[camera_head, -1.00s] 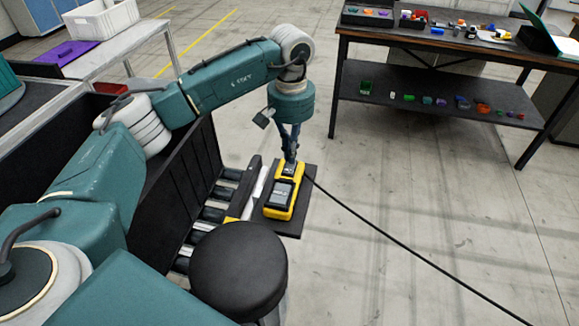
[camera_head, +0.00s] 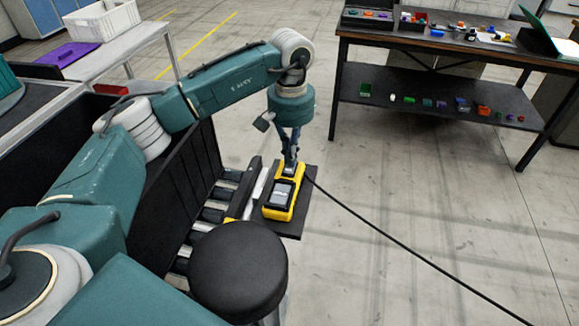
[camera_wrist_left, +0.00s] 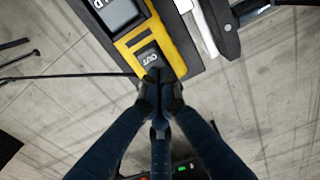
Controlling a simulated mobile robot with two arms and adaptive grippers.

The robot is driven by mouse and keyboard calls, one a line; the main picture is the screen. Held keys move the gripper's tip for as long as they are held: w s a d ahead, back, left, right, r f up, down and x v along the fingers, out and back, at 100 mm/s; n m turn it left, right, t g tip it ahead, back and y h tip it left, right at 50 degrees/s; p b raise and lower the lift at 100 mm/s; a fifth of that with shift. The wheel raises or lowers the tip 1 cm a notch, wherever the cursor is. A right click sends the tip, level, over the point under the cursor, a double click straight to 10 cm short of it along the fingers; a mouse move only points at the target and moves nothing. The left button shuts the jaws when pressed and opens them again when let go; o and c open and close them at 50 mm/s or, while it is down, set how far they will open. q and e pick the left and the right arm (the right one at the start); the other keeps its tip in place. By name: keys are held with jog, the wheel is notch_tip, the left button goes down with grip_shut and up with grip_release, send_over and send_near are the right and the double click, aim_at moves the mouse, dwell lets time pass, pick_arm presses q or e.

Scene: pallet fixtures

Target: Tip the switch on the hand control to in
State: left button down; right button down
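The yellow hand control (camera_head: 279,205) lies on a dark plate, with a grey panel on its face. In the left wrist view, the yellow housing (camera_wrist_left: 180,45) carries a dark switch (camera_wrist_left: 150,58) marked OUT near its end. A larger grey key (camera_wrist_left: 118,12) sits farther along, its label partly cut off. My left gripper (camera_head: 290,160) points down at the cable end of the control. In the left wrist view its fingertips (camera_wrist_left: 160,86) are drawn together with nothing seen between them, at the edge of the switch; contact cannot be told. My right gripper is out of view.
A black cable (camera_head: 400,240) runs from the control across the floor. A dark plate (camera_head: 293,232) and rollers (camera_head: 213,214) lie around the control. A round black stool-like top (camera_head: 238,270) is in front. A workbench (camera_head: 440,42) with small parts stands at back right.

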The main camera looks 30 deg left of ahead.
pick_arm(q)
jog(key=shift+r+p, duration=0.5)
jog(key=shift+r, duration=0.15)
jog(key=shift+r+p, duration=1.5)
jog(key=shift+r, duration=1.2)
jog(key=shift+f, duration=0.1)
